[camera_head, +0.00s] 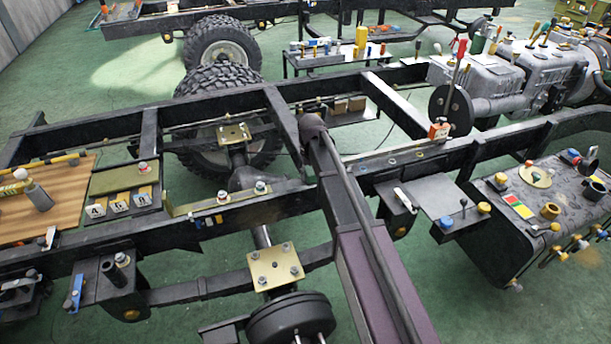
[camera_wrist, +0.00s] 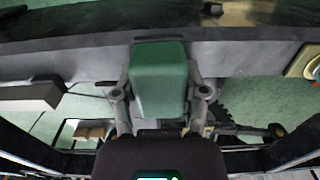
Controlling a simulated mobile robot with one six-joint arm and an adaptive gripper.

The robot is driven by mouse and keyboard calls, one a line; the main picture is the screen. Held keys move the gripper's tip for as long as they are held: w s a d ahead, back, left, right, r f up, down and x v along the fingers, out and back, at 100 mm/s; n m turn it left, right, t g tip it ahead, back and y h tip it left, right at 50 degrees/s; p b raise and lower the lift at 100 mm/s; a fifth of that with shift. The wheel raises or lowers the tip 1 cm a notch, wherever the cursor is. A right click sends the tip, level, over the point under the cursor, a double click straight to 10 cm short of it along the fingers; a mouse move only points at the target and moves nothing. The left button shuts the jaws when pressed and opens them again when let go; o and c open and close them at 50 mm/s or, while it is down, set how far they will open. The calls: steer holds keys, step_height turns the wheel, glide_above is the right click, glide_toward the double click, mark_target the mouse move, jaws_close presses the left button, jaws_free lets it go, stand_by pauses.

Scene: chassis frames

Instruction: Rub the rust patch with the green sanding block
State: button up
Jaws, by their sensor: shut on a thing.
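In the wrist view, my gripper (camera_wrist: 160,90) is shut on the green sanding block (camera_wrist: 159,72), with one finger on each side of it. The block's far end overlaps a grey frame rail (camera_wrist: 80,58) in the picture; I cannot tell whether it touches. I cannot make out the rust patch in either view; the block may cover part of the rail surface.
The chassis rails and crossmembers (camera_head: 285,125) surround my arm, with open gaps between them. A black tank (camera_head: 530,212) with small parts stands at right, and a wooden board (camera_head: 70,190) lies at left.

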mark_target(302, 182)
steer(key=shift+w+d, duration=0.15)
steer(key=shift+d, duration=0.3)
steer(key=shift+f, duration=0.15)
steer(key=shift+a, duration=0.1)
stand_by(0.3)
steer(key=shift+s+a, duration=0.35)
steer(key=shift+a, duration=0.55)
steer(key=shift+s+a, duration=0.35)
steer(key=shift+a, duration=0.55)
steer(key=shift+r, duration=0.25)
step_height(302, 182, up, 6)
steer(key=p, duration=0.6)
steer(key=shift+r+p, duration=1.45)
steer(key=shift+p, duration=0.05)
